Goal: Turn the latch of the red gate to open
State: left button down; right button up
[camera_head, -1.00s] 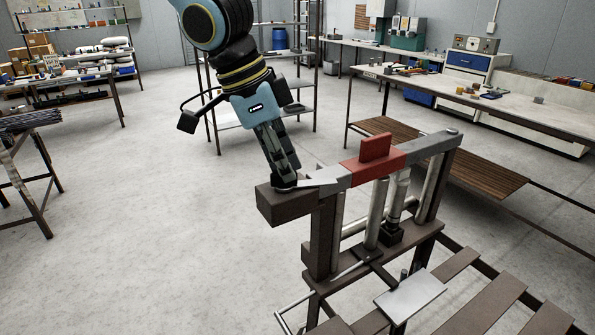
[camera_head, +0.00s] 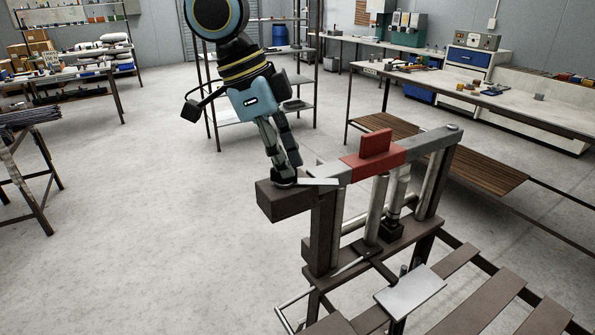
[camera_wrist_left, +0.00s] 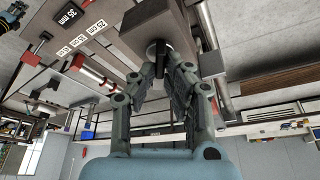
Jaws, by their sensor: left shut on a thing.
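The red gate (camera_head: 373,157) is a red block with an upright tab on a grey bar across the top of a dark metal frame. The latch (camera_head: 319,181) is a flat light plate at the bar's left end, by a dark block (camera_head: 284,202). My left gripper (camera_head: 284,179) points down onto the latch's pivot end above that block. In the left wrist view my left gripper (camera_wrist_left: 160,72) is shut on the latch's small dark knob (camera_wrist_left: 158,48), with a finger on each side. My right gripper is not in view.
Silver vertical rods (camera_head: 376,210) stand inside the frame below the gate. A light plate (camera_head: 411,291) and brown slats lie in front. A long workbench (camera_head: 500,105) stands at back right, a shelf rack behind my arm. Open floor lies left of the frame.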

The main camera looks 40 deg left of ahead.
pick_arm(q)
jog(key=shift+m, duration=0.9)
jog(key=shift+b, duration=0.3)
jog(key=shift+f+m+g+b, duration=0.15)
jog(key=shift+m+g+b, duration=0.15)
jog(key=shift+b, duration=0.25)
jog(key=shift+m+h+b, duration=0.3)
jog(key=shift+m+b, duration=0.3)
jog(key=shift+b, duration=0.6)
